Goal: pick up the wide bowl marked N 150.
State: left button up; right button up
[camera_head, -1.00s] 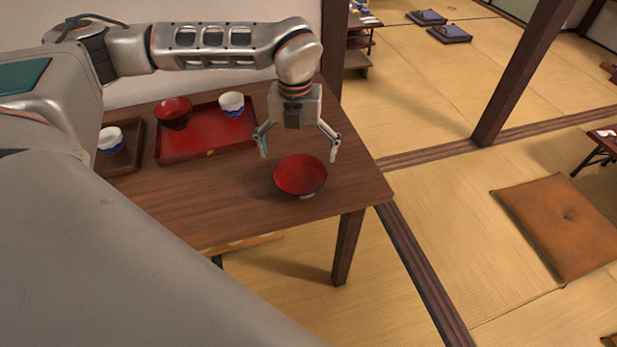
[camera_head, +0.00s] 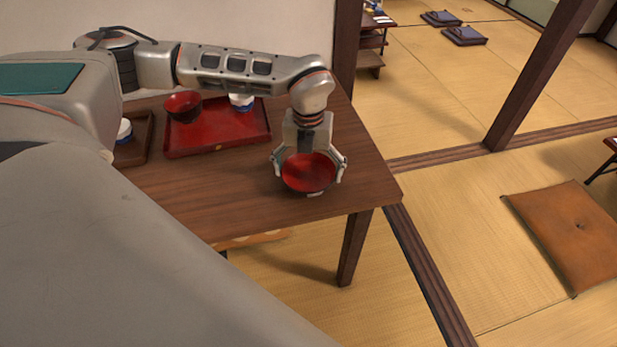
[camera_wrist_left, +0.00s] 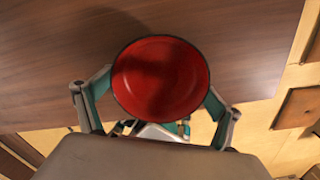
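The wide bowl (camera_head: 309,174) is red inside with a dark rim and stands near the right end of the wooden table. In the left wrist view the bowl (camera_wrist_left: 160,78) fills the middle, empty apart from a shadow. No N 150 mark is readable. My left gripper (camera_head: 310,176) is low over the bowl, one finger on each side. In the left wrist view its teal pads (camera_wrist_left: 158,102) meet the rim with no clear gap, and the fingertips are hidden below it. I cannot tell whether they press on the bowl. My right gripper is out of view.
A red tray (camera_head: 228,142) with a smaller red bowl (camera_head: 183,106) and a blue-and-white cup (camera_head: 241,101) stands further left. A brown tray (camera_head: 135,153) with another cup (camera_head: 124,130) is beside it. The wooden table (camera_head: 225,196) is bare around the wide bowl.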

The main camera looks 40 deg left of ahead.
pick_arm(q)
jog(key=c, duration=0.5)
jog(key=shift+r, duration=0.1)
